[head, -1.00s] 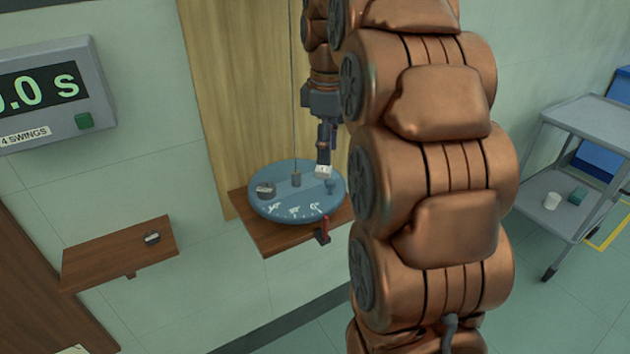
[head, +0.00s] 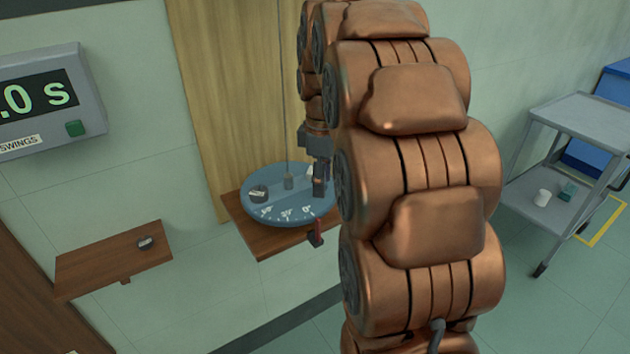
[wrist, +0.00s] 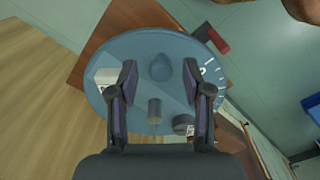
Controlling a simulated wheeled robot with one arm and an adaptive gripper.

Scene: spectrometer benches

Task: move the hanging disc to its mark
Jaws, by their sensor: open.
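A round blue disc (head: 262,208) hangs level on a thin wire (head: 285,110) that rises from a grey hub (head: 288,182) at its middle. In the wrist view, the disc (wrist: 95,98) has a blue knob (wrist: 161,68) near its edge. White degree marks (head: 286,214) run along the disc's front edge, and a red pointer (head: 316,234) stands at the shelf edge; it also shows in the wrist view (wrist: 219,40). My gripper (wrist: 160,78) is open, its fingers on either side of the knob; no contact is visible. The knob is hidden in the head view.
A dark labelled weight (head: 258,193) and a white block (wrist: 106,77) sit on the disc. A wooden shelf (head: 265,243) lies below. A side shelf (head: 85,262) holds a small dark piece (head: 145,243). A timer (head: 78,128) is on the wall. A grey cart (head: 580,118) stands right.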

